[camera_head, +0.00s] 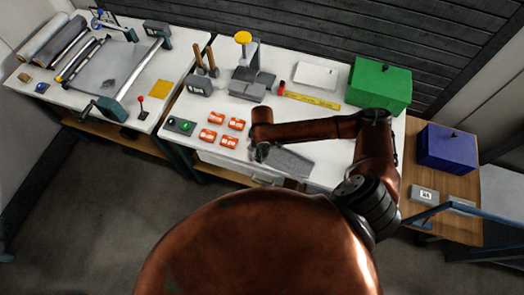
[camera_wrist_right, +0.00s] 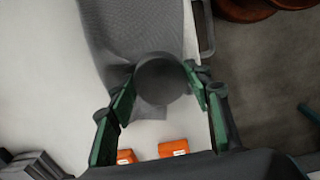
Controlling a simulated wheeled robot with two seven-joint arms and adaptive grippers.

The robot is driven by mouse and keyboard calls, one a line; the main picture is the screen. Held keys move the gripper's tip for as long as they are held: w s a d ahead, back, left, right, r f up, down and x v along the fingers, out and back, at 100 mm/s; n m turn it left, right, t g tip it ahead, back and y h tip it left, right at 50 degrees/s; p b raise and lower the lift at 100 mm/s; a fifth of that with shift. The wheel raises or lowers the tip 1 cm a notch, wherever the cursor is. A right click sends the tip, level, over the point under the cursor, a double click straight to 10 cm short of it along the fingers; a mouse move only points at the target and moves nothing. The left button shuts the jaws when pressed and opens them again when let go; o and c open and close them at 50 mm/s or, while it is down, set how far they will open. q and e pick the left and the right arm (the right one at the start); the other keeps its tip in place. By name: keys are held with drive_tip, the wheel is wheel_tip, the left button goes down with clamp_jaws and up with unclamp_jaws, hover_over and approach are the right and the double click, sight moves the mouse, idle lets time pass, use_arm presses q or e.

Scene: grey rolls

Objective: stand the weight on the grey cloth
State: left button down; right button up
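The weight (camera_wrist_right: 162,78) is a dark grey round piece, seen from above between the fingers of my right gripper (camera_wrist_right: 161,72) in the right wrist view. Both green-padded fingers come up against its sides, and I read the gripper as shut on it. The grey cloth (camera_wrist_right: 130,28) lies on the white table; its near end looks creased beside the weight. Whether the weight's bottom touches the cloth is hidden. In the head view my right gripper (camera_head: 259,153) is at the left end of the cloth (camera_head: 290,163), and the weight is not clear there. My left gripper is not in view.
Several orange blocks (camera_head: 217,118) lie left of the gripper, with a green-button box (camera_head: 180,125) beyond them. A yellow ruler (camera_head: 312,101), a white pad (camera_head: 316,75) and a green box (camera_head: 380,83) are behind. The table's front edge is close to the cloth.

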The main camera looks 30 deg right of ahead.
drive_tip(key=o, duration=0.4)
drive_tip(key=shift+f, duration=0.1)
wheel_tip(320, 180, up, 13)
drive_tip(key=shift+p, duration=0.3)
idle(0.4)
